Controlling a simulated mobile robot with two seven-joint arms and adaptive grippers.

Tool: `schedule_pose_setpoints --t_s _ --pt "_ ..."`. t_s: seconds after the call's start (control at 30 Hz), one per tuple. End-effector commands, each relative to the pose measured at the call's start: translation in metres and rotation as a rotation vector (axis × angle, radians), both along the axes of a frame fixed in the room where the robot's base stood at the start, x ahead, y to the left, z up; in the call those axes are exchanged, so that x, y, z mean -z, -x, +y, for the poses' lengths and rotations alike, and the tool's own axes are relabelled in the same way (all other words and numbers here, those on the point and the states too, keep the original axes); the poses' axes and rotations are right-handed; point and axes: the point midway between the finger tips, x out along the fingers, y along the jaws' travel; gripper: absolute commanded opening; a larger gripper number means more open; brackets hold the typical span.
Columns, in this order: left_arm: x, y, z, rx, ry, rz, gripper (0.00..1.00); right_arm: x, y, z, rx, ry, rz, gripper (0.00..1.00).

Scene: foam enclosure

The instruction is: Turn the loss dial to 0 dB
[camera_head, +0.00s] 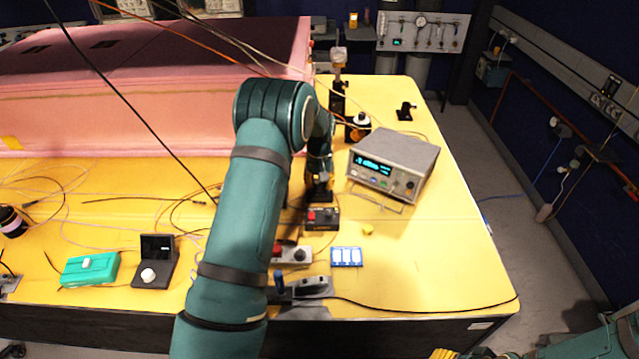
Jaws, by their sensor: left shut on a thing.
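My left arm reaches over the yellow table and bends down at its far end. My left gripper (319,192) points down at the back edge of a small black box (323,225) with a red part on top. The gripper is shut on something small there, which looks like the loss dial. The dial and its markings are hidden by the fingers or too small to read.
A grey bench instrument (395,160) with a lit display stands right of the gripper. A grey box with a red button (292,254) and a blue-and-white tray (346,257) lie nearer. A pink foam enclosure (150,110) stands behind left. The table (450,265) is clear at right.

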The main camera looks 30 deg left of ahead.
Motion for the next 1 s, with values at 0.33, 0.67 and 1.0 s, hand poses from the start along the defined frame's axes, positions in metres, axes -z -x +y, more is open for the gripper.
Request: schedule_pose_setpoints --t_s 0.33,0.67,1.0 --pt "0.0002 0.0001 -0.0005 -0.102 0.000 0.001 0.00 -0.0001 0.0000 0.0001 0.000 0.000 0.000 0.47" --pt "0.0002 0.0001 -0.0004 -0.113 0.001 0.001 0.00 -0.0001 0.0001 0.0001 0.000 0.000 0.000 0.47" --pt "0.0002 0.0001 -0.0004 -0.112 0.001 0.001 0.59 -0.0001 0.0000 0.0001 0.000 0.000 0.000 0.47"
